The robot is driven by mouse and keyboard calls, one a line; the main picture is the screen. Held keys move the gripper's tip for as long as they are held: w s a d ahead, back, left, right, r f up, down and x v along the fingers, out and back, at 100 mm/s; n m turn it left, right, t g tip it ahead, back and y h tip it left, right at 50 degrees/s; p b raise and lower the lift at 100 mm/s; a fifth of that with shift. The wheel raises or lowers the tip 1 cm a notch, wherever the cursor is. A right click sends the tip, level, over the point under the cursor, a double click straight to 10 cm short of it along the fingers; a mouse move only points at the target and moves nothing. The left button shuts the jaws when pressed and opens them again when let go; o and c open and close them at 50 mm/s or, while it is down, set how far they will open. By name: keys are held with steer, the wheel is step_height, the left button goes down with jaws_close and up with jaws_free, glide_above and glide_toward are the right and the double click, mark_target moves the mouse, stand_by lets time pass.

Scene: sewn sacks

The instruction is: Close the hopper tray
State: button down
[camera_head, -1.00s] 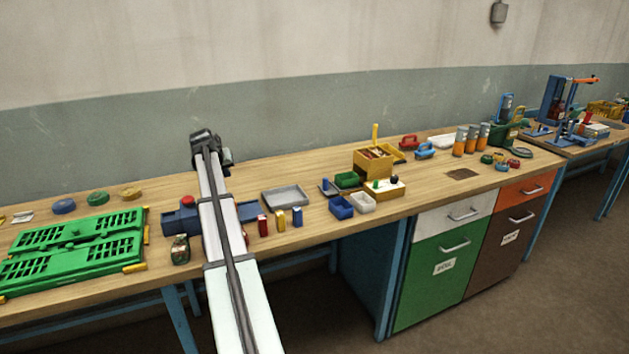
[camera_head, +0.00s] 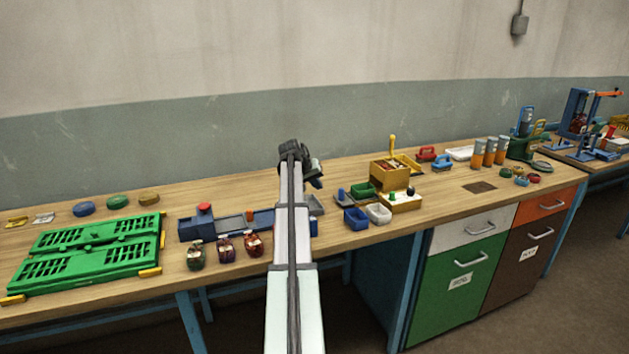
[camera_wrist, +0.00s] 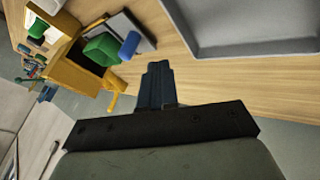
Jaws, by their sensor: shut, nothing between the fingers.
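A yellow box (camera_head: 388,177) with an upright yellow post stands on the bench right of the arm, with a flat yellow tray part (camera_head: 408,163) showing behind it. I take this for the hopper, but cannot tell surely which part is its tray. The box also shows at the upper left of the wrist view (camera_wrist: 68,62), with a yellow handle-like piece (camera_wrist: 115,93) sticking out. My gripper (camera_wrist: 157,70) is shut and empty, apart from the box. In the head view my gripper (camera_head: 313,175) is left of the box, its fingers partly hidden by the wrist.
A grey tray (camera_wrist: 248,48) lies near my gripper. Several small sacks (camera_head: 225,246) and a green crate (camera_head: 85,250) are to the left. Orange-and-grey cylinders (camera_head: 478,152) stand at right.

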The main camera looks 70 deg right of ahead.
mark_target(361, 184)
steer(key=x, duration=0.5)
steer(key=shift+s+d, duration=0.4)
steer(key=shift+s, duration=0.2)
steer(key=shift+s+d, duration=0.4)
steer(key=shift+s, duration=0.2)
steer(key=shift+s+d, duration=0.25)
steer(key=shift+s, duration=0.2)
steer(key=s+d, duration=0.8)
steer(key=shift+s+d, duration=0.25)
steer(key=shift+s, duration=0.05)
